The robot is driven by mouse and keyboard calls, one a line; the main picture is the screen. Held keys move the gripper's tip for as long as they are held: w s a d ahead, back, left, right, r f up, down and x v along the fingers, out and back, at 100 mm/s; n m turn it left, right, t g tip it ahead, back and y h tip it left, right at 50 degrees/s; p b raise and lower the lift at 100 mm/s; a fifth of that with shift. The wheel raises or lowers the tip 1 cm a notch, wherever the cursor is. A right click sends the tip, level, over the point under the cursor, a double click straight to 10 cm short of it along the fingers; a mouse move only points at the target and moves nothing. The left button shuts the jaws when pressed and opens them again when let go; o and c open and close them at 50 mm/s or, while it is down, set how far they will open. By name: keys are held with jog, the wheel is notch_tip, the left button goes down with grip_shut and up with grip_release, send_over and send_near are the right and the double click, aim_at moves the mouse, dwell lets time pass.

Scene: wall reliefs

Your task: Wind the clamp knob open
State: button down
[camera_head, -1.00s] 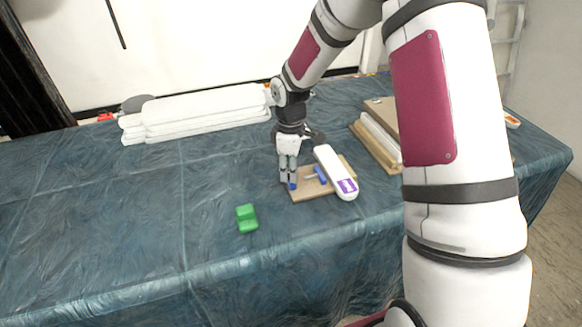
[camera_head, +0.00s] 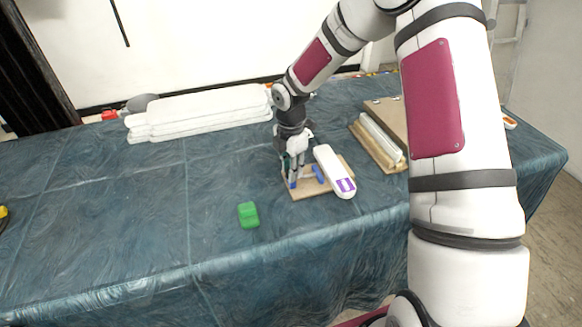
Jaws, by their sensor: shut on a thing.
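A small blue clamp (camera_head: 318,173) with a grey screw is mounted on a tan wooden board (camera_head: 305,193) on the table. Its blue knob (camera_head: 293,184) sits at the left end of the screw. My gripper (camera_head: 294,180) points down over the knob from above, with its fingers shut on it. The fingers hide part of the knob and screw. A white elongated piece with a purple label (camera_head: 334,172) lies along the right side of the board, beside the clamp.
A green block (camera_head: 248,214) lies on the blue table cover (camera_head: 120,230) left of the board. Stacked white slabs (camera_head: 200,112) lie behind. A wooden tray with a white bar (camera_head: 380,141) stands to the right.

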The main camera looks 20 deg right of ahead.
jog(key=shift+n, duration=1.2)
jog(key=c, duration=1.3)
grip_release()
jog(key=shift+r, duration=0.1)
notch_tip(320, 180, up, 12)
